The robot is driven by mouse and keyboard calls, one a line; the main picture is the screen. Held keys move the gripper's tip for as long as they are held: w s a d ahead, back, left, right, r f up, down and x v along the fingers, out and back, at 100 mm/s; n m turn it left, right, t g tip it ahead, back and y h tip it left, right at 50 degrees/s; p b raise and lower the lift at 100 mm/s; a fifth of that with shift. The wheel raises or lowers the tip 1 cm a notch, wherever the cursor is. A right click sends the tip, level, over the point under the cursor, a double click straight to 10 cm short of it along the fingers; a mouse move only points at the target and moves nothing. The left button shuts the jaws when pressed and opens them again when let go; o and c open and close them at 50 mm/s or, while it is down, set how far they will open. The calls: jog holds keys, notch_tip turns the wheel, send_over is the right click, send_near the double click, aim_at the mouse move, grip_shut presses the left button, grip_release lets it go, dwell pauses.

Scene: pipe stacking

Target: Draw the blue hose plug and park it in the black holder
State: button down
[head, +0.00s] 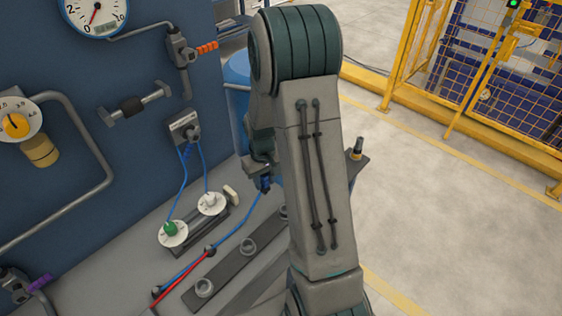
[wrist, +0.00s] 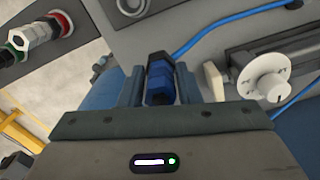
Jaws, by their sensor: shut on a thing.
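My gripper (head: 258,172) hangs above the bench, partly hidden behind my arm in the head view. In the wrist view its two fingers (wrist: 160,88) are shut on the blue hose plug (wrist: 160,78), a dark blue hex body with a black end. The plug also shows below the fingers in the head view (head: 265,185). A blue hose (head: 233,229) runs from it down to the left across the bench. A long dark rail with round sockets (head: 226,269) lies on the bench and may be the black holder; my arm hides part of it.
A red hose (head: 183,275) crosses the bench. The blue panel (head: 90,150) carries pipes and gauges. A yellow fence (head: 470,60) stands beyond open floor at right.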

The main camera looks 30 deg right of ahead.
jog(key=s+d+r+n, duration=0.2)
jog(key=s+d+r, duration=0.2)
jog(key=s+r, duration=0.35)
notch_tip(320, 180, down, 9)
jog(key=w+b, duration=0.1)
jog(key=b, duration=0.5)
jog(key=shift+a, duration=0.2)
jog(key=shift+f+b, duration=0.4)
jog(key=shift+f+b, duration=0.95)
jog(key=shift+f, duration=0.15)
dwell(0.5)
jog(key=c, duration=1)
grip_release()
